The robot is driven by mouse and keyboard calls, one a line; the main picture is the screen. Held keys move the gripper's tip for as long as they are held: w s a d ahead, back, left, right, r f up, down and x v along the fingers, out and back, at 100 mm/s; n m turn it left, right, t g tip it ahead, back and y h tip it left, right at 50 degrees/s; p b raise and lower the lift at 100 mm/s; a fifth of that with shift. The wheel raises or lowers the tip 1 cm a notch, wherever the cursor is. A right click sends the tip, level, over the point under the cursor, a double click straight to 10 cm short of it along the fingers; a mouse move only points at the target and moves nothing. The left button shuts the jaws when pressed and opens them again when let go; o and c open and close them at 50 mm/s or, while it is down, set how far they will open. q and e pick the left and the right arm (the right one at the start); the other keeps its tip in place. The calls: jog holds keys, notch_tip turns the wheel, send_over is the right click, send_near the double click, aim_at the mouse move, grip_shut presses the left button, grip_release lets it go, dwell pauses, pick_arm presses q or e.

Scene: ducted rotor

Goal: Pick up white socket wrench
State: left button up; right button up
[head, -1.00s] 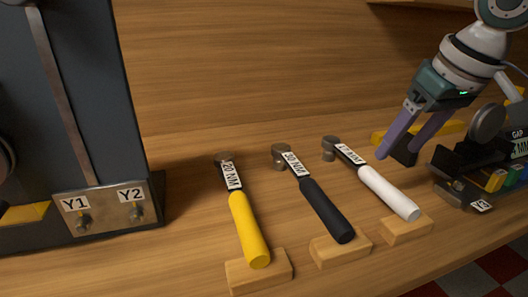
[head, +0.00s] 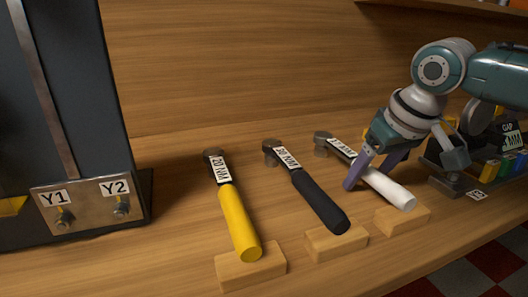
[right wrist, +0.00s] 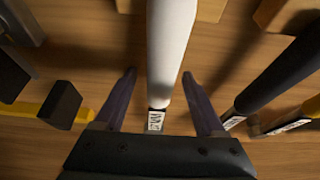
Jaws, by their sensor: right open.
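The white socket wrench (head: 386,187) lies on the wooden bench. Its round head is at the back left and its white handle rests on a small wooden block. My right gripper (head: 362,184) is open at the wrench, with its purple fingers around the part where the label meets the handle. In the right wrist view the white handle (right wrist: 170,50) runs between the two spread fingertips (right wrist: 158,75), with a gap on each side. Part of the wrench label is hidden by the fingers in the head view. My left gripper is not in view.
A black-handled wrench (head: 318,200) and a yellow-handled wrench (head: 238,220) lie to the left on wooden blocks. A dark panel with Y1 and Y2 labels (head: 88,205) stands at far left. Black holders with coloured items (head: 490,170) sit at the right.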

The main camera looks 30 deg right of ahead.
grip_shut()
dwell(0.4)
